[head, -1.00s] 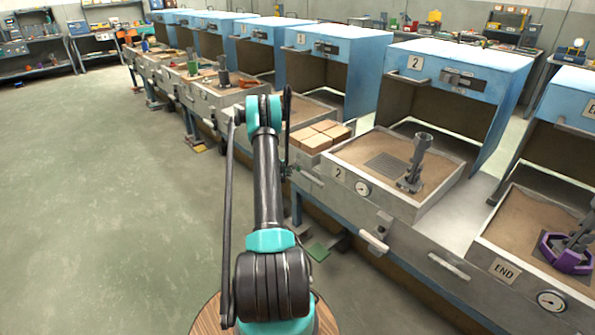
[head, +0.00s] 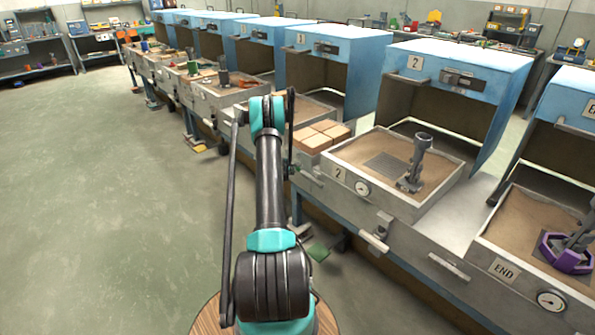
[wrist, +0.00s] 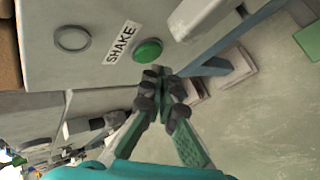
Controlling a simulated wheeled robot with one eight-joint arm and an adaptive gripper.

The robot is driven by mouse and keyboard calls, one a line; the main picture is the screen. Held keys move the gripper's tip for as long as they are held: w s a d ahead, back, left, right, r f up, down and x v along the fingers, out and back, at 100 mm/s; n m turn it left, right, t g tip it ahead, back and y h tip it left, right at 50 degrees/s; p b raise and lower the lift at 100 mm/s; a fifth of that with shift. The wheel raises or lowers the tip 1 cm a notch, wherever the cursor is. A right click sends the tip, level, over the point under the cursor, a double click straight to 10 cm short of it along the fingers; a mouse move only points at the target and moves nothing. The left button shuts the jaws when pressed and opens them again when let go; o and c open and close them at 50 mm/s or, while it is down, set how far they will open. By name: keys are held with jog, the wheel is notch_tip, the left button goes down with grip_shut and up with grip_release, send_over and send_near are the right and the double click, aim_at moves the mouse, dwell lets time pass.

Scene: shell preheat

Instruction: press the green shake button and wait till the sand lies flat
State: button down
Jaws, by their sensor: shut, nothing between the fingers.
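The round green shake button (wrist: 148,51) sits on a grey panel beside a label reading SHAKE (wrist: 122,43) in the wrist view. My gripper (wrist: 160,72) is shut and empty. Its fingertips are just below the button in that picture; I cannot tell whether they touch it. The sand tray marked 2 (head: 441,206) holds brown sand (head: 345,150) with a dark grid patch and a grey upright piece (head: 415,165). I cannot tell which tray the button serves.
A blue oven marked 2 (head: 455,60) stands behind that tray. Tan blocks (head: 322,135) sit left of it. The END tray (head: 520,280) with a purple ring (head: 565,255) is at the right. The floor (head: 100,200) at left is clear.

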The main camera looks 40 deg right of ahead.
jog(key=shift+d, duration=0.2)
dwell(0.6)
jog(key=shift+d, duration=0.2)
jog(key=shift+d, duration=0.45)
dwell(1.0)
jog(key=shift+a, duration=0.85)
jog(key=shift+a, duration=0.1)
jog(key=shift+s+a, duration=0.15)
jog(key=shift+a, duration=1.05)
jog(key=shift+s+a, duration=0.1)
jog(key=shift+a, duration=1.1)
